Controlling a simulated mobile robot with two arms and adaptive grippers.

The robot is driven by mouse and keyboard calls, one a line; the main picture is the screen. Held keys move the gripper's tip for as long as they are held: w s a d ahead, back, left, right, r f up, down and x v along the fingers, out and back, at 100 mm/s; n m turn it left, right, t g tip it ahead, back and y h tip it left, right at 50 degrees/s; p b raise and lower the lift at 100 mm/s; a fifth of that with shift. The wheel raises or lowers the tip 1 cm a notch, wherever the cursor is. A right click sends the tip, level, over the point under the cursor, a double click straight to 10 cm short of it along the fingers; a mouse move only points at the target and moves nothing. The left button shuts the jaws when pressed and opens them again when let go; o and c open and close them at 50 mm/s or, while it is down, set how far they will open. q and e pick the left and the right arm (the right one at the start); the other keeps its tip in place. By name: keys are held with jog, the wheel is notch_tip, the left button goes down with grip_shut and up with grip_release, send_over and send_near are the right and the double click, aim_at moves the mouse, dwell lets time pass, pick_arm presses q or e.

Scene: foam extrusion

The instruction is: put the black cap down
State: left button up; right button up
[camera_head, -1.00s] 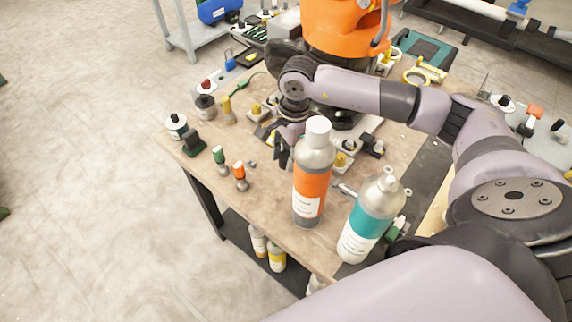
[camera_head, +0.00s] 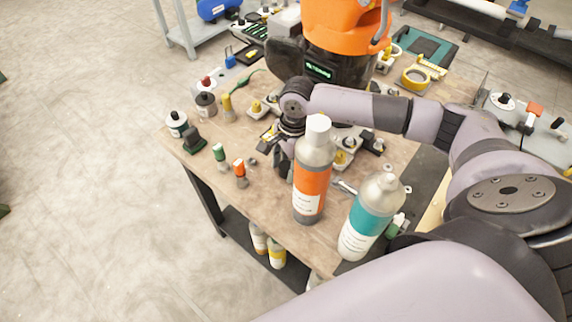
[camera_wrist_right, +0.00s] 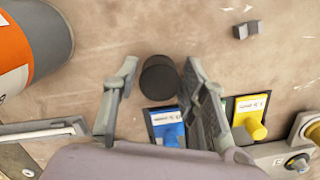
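The black cap (camera_wrist_right: 160,78) is a short dark cylinder. In the right wrist view it is over the wooden tabletop, between the two fingers of my right gripper (camera_wrist_right: 161,72). The fingers are apart, one on each side, with a thin strip of table showing between the cap and the left-hand finger. The cap appears to stand on the table. In the head view my right gripper (camera_head: 283,163) is low over the table behind the orange-labelled bottle, and I cannot make out the cap there. My left gripper is not in view.
The orange-labelled bottle (camera_head: 311,180) stands close in front of the gripper; a teal-labelled bottle (camera_head: 369,218) is to its right. Small green- and orange-topped bottles (camera_head: 240,172) stand left. The table's front-left corner is clear.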

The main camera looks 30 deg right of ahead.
jog(key=shift+o, duration=0.8)
jog(key=shift+r, duration=0.1)
